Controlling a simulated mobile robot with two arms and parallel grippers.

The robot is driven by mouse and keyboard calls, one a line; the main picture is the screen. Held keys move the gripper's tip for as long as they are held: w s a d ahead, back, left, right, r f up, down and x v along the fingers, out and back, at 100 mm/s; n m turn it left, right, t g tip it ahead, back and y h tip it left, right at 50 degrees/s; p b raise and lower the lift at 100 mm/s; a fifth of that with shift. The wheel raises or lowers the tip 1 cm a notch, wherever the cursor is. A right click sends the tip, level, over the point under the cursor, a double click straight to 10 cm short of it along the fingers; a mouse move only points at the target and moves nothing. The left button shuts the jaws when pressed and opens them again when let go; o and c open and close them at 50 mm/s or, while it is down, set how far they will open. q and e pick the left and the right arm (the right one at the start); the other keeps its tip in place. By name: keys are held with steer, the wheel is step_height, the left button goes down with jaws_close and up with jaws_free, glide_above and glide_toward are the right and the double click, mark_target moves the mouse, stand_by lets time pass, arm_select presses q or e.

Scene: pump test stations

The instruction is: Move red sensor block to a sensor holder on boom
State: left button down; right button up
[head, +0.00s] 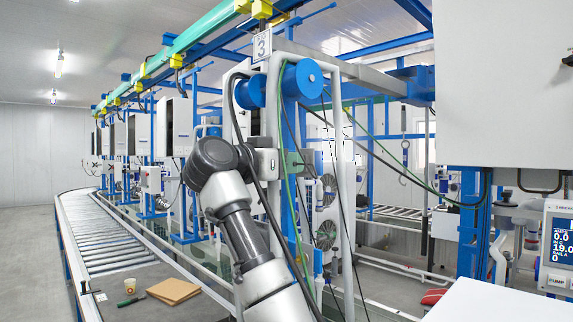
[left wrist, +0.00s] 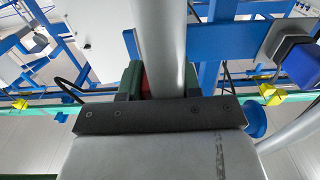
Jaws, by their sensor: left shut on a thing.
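My left gripper (head: 291,163) is by the grey and blue uprights under the sign "3" in the head view, its dark green fingers partly hidden by poles and cables. In the left wrist view the left gripper (left wrist: 160,82) is shut on the red sensor block (left wrist: 145,82). Only a narrow strip of red shows between the fingers; a grey tube (left wrist: 165,40) crosses in front and hides the rest. I cannot tell whether the tube touches the block. No sensor holder can be made out clearly. My right gripper is not in view.
Black and green cables hang around the uprights, beside blue reels (head: 302,79). A roller conveyor (head: 100,235) runs along the left, with a cardboard piece (head: 173,291) and a cup (head: 130,286) at its near end. A large white cabinet (head: 503,85) and a display (head: 558,248) stand right.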

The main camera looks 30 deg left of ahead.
arm_select(q)
steer(key=shift+b, duration=0.45)
stand_by(1.0)
steer(key=shift+w+d, duration=0.15)
steer(key=shift+w, duration=0.25)
stand_by(0.3)
steer(key=c, duration=0.7)
jaws_free()
steer(key=shift+s+f, duration=0.1)
steer(key=shift+s, duration=0.15)
steer(key=b+v, duration=0.4)
steer(key=v, duration=0.6)
steer(key=shift+s+b, duration=0.15)
steer(key=shift+b, duration=0.25)
